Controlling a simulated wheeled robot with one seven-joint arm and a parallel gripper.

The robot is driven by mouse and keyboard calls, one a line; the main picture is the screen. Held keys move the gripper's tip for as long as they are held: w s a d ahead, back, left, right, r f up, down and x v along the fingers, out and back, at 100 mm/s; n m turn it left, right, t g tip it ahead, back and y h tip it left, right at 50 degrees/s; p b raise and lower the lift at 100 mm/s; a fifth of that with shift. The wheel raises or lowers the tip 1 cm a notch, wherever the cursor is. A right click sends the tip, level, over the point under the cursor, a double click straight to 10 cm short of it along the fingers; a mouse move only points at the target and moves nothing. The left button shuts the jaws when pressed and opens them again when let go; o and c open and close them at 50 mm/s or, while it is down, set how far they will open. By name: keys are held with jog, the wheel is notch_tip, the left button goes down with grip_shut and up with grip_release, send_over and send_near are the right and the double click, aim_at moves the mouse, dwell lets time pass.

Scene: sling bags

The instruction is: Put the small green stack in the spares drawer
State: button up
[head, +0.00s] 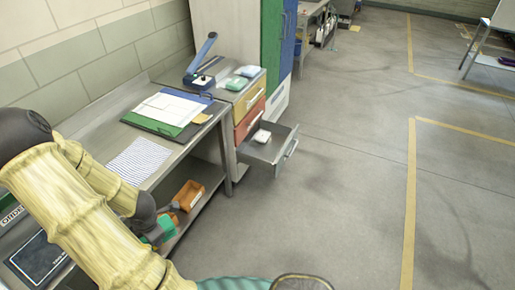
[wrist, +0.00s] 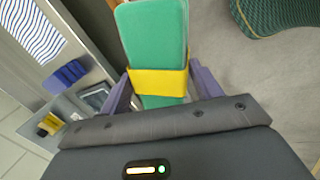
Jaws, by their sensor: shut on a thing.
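My gripper (wrist: 161,90) is shut on a small green stack (wrist: 152,35) with a yellow band around its middle, one purple finger on each side. In the head view the green stack (head: 164,229) shows small beside the dark end of my arm, low by the front of the workbench; the fingers are mostly hidden there. A grey drawer (head: 279,153) stands pulled out of the cabinet at the bench's far end, with a white item (head: 262,136) inside. I cannot read a label on it.
Green packs (head: 236,83) lie on the cabinet top beside a blue lever tool (head: 202,65). The yellow drawer (head: 249,98) and red drawer (head: 249,121) are shut. An orange bin (head: 189,194) sits on the lower shelf. The floor (head: 335,190) right of the open drawer is clear.

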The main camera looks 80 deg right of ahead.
jog(key=w+a+f+m, duration=0.1)
jog(key=w, duration=0.1)
jog(key=w+a+b, duration=0.1)
jog(key=w+a, duration=0.1)
jog(key=w+a+f+m, duration=0.1)
jog(key=w, duration=0.1)
jog(key=shift+w+a+f+m+g+h, duration=0.2)
jog(key=shift+w+f+m+g+h, duration=0.1)
jog(key=w+a+f+m+b, duration=0.1)
jog(key=w+a+f+m, duration=0.1)
jog(key=a, duration=0.5)
jog(key=w+a+f+m+g+b, duration=0.1)
jog(key=w+a+f+m, duration=0.1)
jog(key=w+a, duration=0.3)
jog(key=w+a+f+m+g+b, duration=0.1)
jog(key=w+a+f+m, duration=0.1)
jog(key=a, duration=0.7)
jog(key=shift+w+f+m+h+b, duration=0.1)
jog(key=shift+w+m+h+b, duration=0.3)
jog(key=shift+w+m, duration=0.65)
jog(key=shift+s+a+m, duration=0.15)
jog(key=shift+s+m, duration=0.05)
jog(key=shift+m, duration=0.05)
